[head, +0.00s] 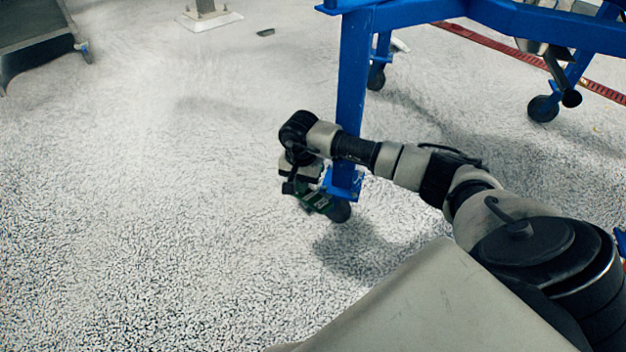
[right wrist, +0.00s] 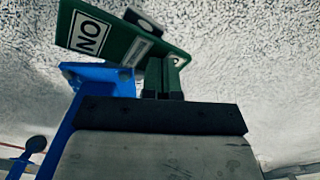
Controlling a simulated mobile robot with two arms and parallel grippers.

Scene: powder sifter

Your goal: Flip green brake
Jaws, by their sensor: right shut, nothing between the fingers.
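In the head view the green brake (head: 322,204) shows small and dark just below my right wrist. My right gripper (right wrist: 163,72) is shut and empty, its fingertips close to the brake plate's lower right end. I cannot tell whether they touch it. My right gripper (head: 299,187) is partly hidden in the head view. My left gripper is out of view.
A blue frame (head: 357,60) stands on casters, with other black wheels (head: 543,108) farther back. Speckled floor (head: 130,220) is open to the left. A metal cart (head: 40,35) is at the upper left. A red floor grating (head: 480,38) runs behind the frame.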

